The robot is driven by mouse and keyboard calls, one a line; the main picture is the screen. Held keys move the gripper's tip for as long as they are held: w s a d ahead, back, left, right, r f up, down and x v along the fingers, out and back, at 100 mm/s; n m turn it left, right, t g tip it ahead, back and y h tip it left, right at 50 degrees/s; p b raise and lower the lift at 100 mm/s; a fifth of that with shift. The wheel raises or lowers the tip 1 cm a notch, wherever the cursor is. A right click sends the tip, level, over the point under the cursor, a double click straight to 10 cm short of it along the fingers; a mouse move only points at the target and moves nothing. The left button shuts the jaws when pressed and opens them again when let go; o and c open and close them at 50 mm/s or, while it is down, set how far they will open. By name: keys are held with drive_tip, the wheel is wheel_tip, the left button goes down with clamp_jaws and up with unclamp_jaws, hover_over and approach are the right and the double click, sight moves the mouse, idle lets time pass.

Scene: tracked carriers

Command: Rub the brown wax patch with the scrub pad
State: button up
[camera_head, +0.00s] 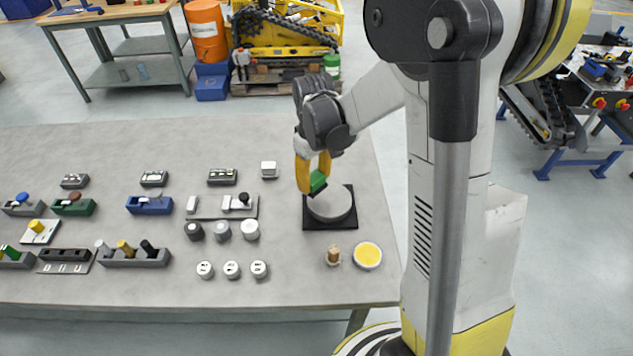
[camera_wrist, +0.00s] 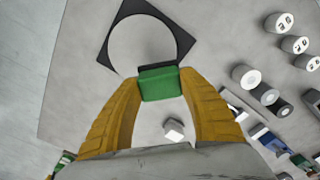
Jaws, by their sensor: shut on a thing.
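My gripper (camera_head: 316,176) has yellow-orange fingers shut on a green block, which I take as the scrub pad (camera_head: 318,183). In the wrist view the pad (camera_wrist: 160,83) sits between the fingertips, with a dark strip along its far edge. The disc lies on a black square plate (camera_head: 309,225). No brown wax patch shows on the visible part of the disc; the pad may hide part of it.
A yellow-topped round dish (camera_head: 368,256) and a small tan cylinder (camera_head: 333,254) stand in front of the plate. White and dark cylinders (camera_head: 222,231) stand to the left, with several trays beyond. A small white block (camera_head: 269,170) is behind. The table's right edge is close.

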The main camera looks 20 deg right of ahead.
drive_tip(key=shift+r+p, duration=1.25)
drive_tip(key=shift+r, duration=0.85)
